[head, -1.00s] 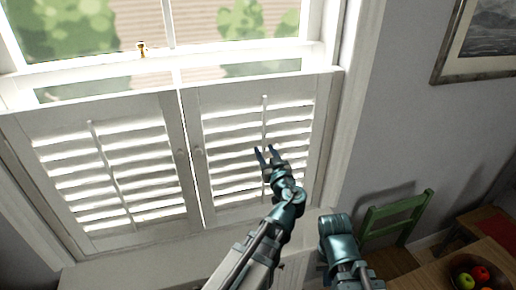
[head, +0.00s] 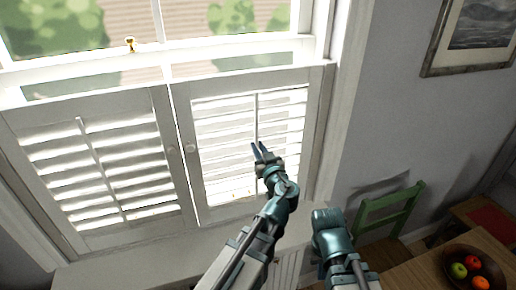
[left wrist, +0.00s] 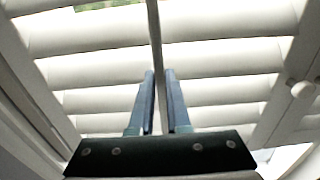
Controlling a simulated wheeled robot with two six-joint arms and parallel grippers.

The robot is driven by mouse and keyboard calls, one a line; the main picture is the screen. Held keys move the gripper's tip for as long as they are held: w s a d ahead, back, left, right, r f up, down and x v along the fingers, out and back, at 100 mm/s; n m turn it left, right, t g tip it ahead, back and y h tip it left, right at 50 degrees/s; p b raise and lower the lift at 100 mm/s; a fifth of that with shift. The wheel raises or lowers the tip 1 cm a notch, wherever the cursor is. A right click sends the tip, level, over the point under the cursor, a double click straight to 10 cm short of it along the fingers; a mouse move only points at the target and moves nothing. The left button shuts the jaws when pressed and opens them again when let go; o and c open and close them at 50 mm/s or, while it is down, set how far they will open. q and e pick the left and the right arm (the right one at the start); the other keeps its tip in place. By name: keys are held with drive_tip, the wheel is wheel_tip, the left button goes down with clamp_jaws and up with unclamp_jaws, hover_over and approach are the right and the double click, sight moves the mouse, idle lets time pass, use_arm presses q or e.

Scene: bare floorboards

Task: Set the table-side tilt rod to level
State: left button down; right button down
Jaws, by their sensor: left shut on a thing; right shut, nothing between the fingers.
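The table-side tilt rod (head: 256,115) is the thin upright bar on the right shutter panel (head: 318,130), nearer the table. My left gripper (head: 258,149) is at the lower half of this rod. In the left wrist view the rod (left wrist: 154,38) runs down between the two fingers of my left gripper (left wrist: 159,75), which are shut on it. The right panel's slats (head: 225,128) look bright and broad, with thin grey lines between them. My right arm shows at the lower middle, but its gripper fingers do not show.
The left shutter panel (head: 165,175) has its own tilt rod (head: 100,165). A round knob (left wrist: 303,88) shows in the left wrist view. A green chair (head: 392,208) and a wooden table (head: 420,272) with a fruit bowl (head: 450,262) stand at the lower right.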

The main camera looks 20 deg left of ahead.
use_arm(q)
wheel_tip(320, 180, down, 2)
drive_tip(key=shift+f+b, duration=0.2)
drive_tip(key=shift+b, duration=0.6)
drive_tip(key=c, duration=0.9)
unclamp_jaws()
drive_tip(key=shift+s, duration=0.15)
